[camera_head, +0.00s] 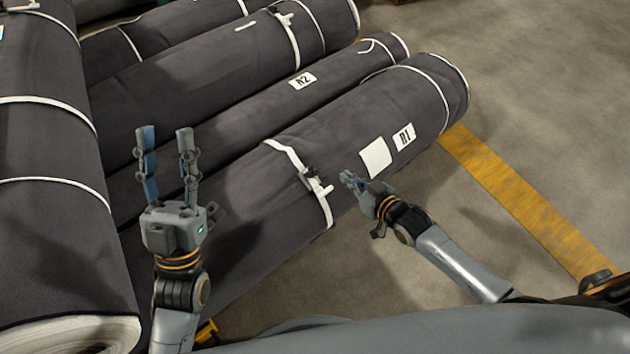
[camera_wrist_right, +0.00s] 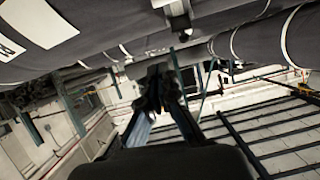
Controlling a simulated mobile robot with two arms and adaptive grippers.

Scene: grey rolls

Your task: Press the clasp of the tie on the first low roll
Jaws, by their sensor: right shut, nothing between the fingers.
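The first low roll (camera_head: 240,215) is dark grey, labelled R1, and lies at the front of the row. A white tie (camera_head: 326,210) runs around it, with a small dark clasp (camera_head: 308,175) on the side facing me. In the right wrist view the white tie (camera_wrist_right: 167,3) and its dark clasp (camera_wrist_right: 180,24) show at the top edge. My right gripper (camera_head: 347,178) is shut and empty, just right of the clasp and apart from it. Its fingers (camera_wrist_right: 158,72) show below the clasp in the wrist view. My left gripper (camera_head: 166,132) is open and empty, above the rolls, fingers pointing away.
A roll labelled R2 (camera_head: 345,75) lies behind R1, with larger rolls (camera_head: 220,65) beyond. A white blank sheet (camera_head: 375,158) is on R1. Bare floor with a yellow stripe (camera_head: 530,210) is free at the right.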

